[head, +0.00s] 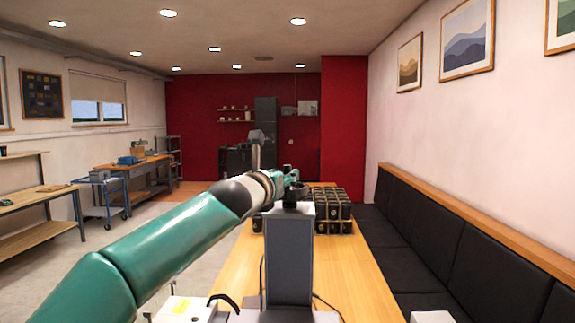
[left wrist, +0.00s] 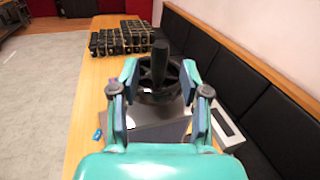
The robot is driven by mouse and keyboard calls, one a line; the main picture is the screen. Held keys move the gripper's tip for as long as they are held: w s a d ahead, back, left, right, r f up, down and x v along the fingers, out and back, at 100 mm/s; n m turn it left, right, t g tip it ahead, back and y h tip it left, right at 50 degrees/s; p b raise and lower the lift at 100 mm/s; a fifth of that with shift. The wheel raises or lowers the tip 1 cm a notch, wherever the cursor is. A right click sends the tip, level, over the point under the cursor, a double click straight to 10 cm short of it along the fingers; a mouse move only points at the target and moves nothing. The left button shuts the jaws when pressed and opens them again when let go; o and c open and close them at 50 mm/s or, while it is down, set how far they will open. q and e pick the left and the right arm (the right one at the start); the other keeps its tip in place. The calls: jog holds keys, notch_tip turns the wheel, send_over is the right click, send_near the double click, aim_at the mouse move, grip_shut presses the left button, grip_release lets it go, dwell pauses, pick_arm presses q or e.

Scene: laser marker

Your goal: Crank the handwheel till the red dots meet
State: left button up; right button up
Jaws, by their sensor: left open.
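The handwheel (left wrist: 171,88) shows in the left wrist view as a dark spoked wheel with an upright black crank knob (left wrist: 160,62). My left gripper (left wrist: 160,80) is open, with one finger on each side of the knob; I cannot tell whether either finger touches it. In the head view my left gripper (head: 290,180) is at the top of the grey machine column (head: 290,245), and the arm hides most of the wheel. No red dots can be made out in either view. My right gripper is not in view.
Several dark boxed items (head: 335,212) stand on the wooden table (head: 365,275) behind the column. A black bench (head: 440,240) runs along the right wall. A white box (head: 180,308) is at the front left. Open floor lies left of the table.

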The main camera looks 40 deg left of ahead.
aim_at(288, 189)
pick_arm(q)
jog(key=shift+p+x, duration=0.75)
jog(key=shift+x, duration=1.4)
grip_shut()
